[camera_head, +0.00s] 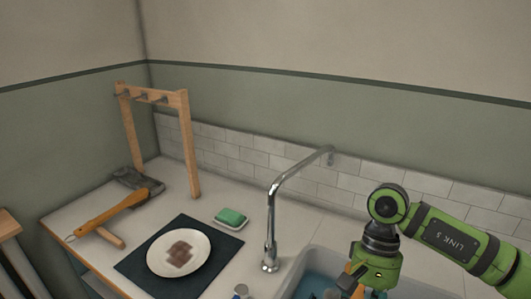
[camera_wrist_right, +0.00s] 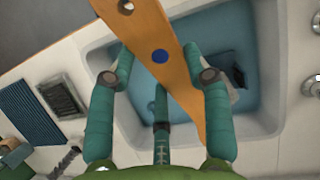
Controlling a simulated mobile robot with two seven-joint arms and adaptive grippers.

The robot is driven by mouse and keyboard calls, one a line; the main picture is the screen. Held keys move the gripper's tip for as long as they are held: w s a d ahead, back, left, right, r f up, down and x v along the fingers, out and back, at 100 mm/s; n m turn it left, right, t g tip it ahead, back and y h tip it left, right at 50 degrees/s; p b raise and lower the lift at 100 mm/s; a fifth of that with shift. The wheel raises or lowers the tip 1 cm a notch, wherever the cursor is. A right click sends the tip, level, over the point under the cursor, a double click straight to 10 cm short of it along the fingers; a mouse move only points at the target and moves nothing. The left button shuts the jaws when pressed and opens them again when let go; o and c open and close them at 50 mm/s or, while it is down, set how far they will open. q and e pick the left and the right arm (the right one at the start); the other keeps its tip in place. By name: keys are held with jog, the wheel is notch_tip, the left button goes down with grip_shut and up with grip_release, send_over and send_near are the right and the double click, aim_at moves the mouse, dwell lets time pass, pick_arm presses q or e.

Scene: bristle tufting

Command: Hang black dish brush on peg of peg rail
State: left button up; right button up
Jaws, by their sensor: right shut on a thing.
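A brush with a dark grey-black head (camera_head: 138,178) and an orange wooden handle (camera_head: 108,214) lies on the counter at the left. The wooden peg rail (camera_head: 187,140) stands behind it, with several short pegs on its top bar. My right gripper (camera_head: 350,284) is over the sink at the lower right. In the right wrist view, my right gripper (camera_wrist_right: 161,90) is shut on a flat orange wooden handle (camera_wrist_right: 145,35) with a hole and a blue dot. The head of this held thing is not clearly seen, so I cannot tell its colour. My left gripper is not in view.
A white plate (camera_head: 162,262) with a brown stain sits on a dark mat (camera_head: 227,252). A green sponge (camera_head: 231,215) lies behind it. The tall tap (camera_head: 270,225) stands between the mat and the sink (camera_head: 320,258), which holds blue water. A tiled wall runs behind.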

jog(key=n, duration=0.2)
jog(key=s+n+h, duration=0.1)
jog(key=shift+d+n, duration=0.25)
jog(key=shift+n, duration=0.05)
jog(key=shift+r, duration=0.1)
